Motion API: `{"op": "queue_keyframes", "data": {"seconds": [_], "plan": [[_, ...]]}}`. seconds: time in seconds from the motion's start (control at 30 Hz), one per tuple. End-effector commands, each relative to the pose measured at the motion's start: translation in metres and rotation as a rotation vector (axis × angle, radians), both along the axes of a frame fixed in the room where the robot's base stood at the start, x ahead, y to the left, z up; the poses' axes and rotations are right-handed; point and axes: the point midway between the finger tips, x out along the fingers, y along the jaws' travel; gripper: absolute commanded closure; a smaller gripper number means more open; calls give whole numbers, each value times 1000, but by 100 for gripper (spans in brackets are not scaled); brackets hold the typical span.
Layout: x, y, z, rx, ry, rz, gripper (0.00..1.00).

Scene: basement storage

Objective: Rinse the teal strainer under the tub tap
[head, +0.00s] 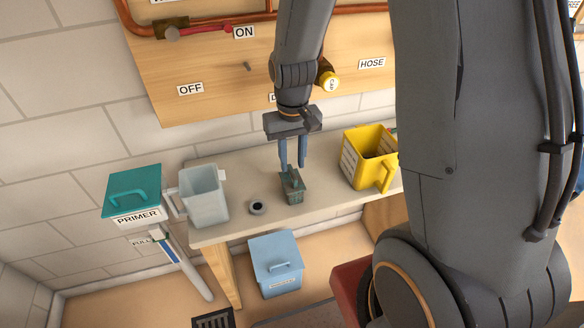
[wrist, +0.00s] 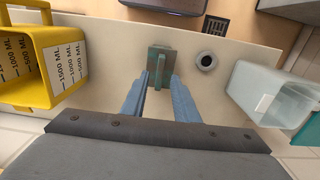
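The teal strainer (head: 292,188), a small box-shaped piece with a raised teal handle and greyish sides, stands on the pale bench (head: 243,224). In the wrist view the strainer (wrist: 161,62) shows from above, its handle running up the picture. My gripper (head: 293,165) points down above it with two blue fingers. In the wrist view my gripper (wrist: 158,88) is open, its fingers apart on either side of the handle's near end. I see no grip on the strainer. No tub or tap is clearly recognisable in either view.
A yellow measuring jug (head: 365,160) stands right of the strainer. A teal PRIMER box (head: 133,190) is on the wall side. A blue lidded bin (head: 276,265) stands below the bench front.

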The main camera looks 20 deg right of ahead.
Motion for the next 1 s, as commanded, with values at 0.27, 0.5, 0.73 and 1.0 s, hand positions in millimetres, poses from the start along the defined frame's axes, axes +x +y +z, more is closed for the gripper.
{"op": "queue_keyframes", "data": {"seconds": [0.27, 0.5, 0.73, 1.0], "plan": [[2, 0, 49, 0, -6, 0, 73], [1, 0, 78, 0, -3, 0, 73], [-27, -6, 84, 1, -21, -1, 73], [-96, -18, 72, 1, -81, 3, 73]]}}
